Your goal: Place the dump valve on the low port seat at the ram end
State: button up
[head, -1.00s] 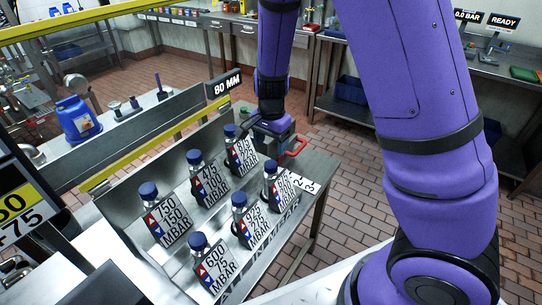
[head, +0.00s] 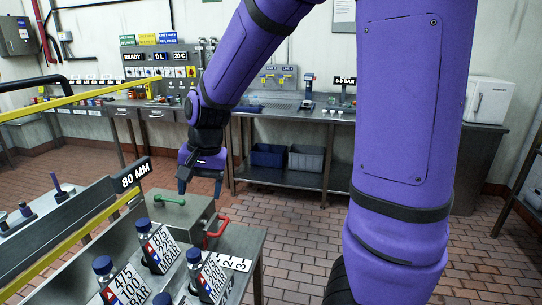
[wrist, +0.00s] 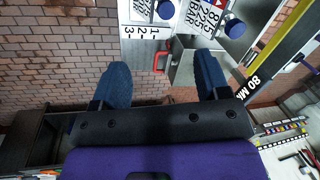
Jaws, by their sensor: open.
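Several bottle-like valves with blue caps and white pressure cards stand on the metal rack, including one marked 225 (head: 157,252), one marked 100 (head: 117,280) and one by the front edge (head: 207,272). I cannot tell which is the dump valve. The low port seat cannot be made out for certain. My gripper (head: 201,190) is open and empty, in the air beyond and above the metal box at the rack's end.
The metal box (head: 186,218) carries a green handle (head: 168,200) and a red side handle (head: 219,228). A 1-2-3 plate (head: 236,264) lies beside it. A yellow rail and the 80 MM sign (head: 134,174) border the rack's left. Brick floor is open at right.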

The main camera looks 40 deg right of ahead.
jog(key=s+d+r+n+t+h, duration=0.1)
jog(key=s+d+r+n+t, duration=0.1)
jog(key=s+r, duration=0.4)
jog(key=s+d+r+n+t, duration=0.2)
jog(key=s+r+n, duration=0.3)
jog(key=s, duration=0.7)
jog(key=shift+s+d+r+h, duration=0.3)
jog(key=shift+s+r+h, duration=0.1)
jog(key=shift+r, duration=0.45)
